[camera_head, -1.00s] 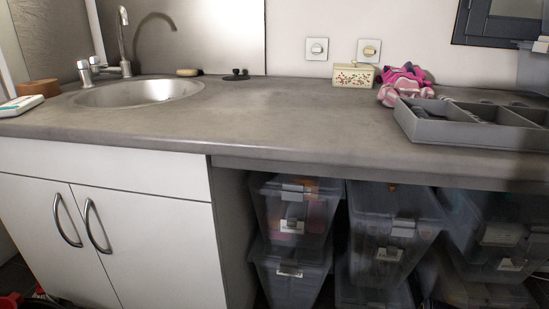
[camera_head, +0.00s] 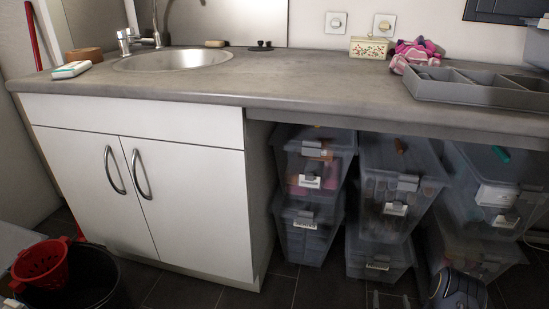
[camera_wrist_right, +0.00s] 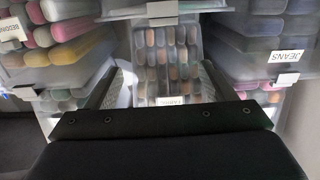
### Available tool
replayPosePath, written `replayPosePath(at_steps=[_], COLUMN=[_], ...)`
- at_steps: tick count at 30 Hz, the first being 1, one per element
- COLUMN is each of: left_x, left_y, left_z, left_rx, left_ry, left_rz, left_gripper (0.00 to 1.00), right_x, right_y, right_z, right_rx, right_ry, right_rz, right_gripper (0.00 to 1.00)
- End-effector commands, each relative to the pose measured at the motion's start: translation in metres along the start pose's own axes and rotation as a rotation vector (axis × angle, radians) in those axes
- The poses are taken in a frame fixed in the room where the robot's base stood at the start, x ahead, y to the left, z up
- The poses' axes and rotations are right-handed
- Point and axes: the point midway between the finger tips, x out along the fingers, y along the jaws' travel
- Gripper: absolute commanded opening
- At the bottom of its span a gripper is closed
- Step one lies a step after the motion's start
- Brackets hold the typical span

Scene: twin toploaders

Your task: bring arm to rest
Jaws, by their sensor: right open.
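My right gripper (camera_head: 392,298) shows at the bottom edge of the head view, in front of the storage bins, with the dark end of my right arm (camera_head: 457,290) beside it. In the right wrist view, my right gripper (camera_wrist_right: 160,80) has its two fingers spread wide apart, with nothing held between them. Stacked clear bins are beyond the fingers. My left gripper is not in view.
Clear bins (camera_head: 398,190) stand stacked under the grey counter (camera_head: 320,92). A white cabinet (camera_head: 190,180) is to their left. A red basket (camera_head: 40,262) and black bucket (camera_head: 90,278) stand at the lower left. Dark floor (camera_head: 215,292) is open before the cabinet.

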Motion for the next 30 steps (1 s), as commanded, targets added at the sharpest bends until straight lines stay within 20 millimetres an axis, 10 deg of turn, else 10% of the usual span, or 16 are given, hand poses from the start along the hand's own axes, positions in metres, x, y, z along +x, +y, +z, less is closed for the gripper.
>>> replayPosePath(at_steps=[11, 17, 23, 30], left_x=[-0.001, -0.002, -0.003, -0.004], left_y=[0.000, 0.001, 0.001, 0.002], left_z=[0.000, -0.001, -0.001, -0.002], left_rx=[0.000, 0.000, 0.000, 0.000], left_ry=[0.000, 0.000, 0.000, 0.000], left_rz=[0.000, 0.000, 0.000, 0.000], left_gripper=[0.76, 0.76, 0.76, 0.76], right_x=[0.038, 0.046, 0.011, -0.085], right_y=[0.013, 0.014, -0.002, -0.035], right_z=[-0.073, -0.150, -0.237, -0.313], right_rx=[0.014, 0.056, 0.130, 0.214], right_ry=[-0.128, -0.257, -0.433, -0.644], right_rz=[0.013, 0.014, -0.020, -0.114], right_gripper=[0.77, 0.77, 0.77, 0.77])
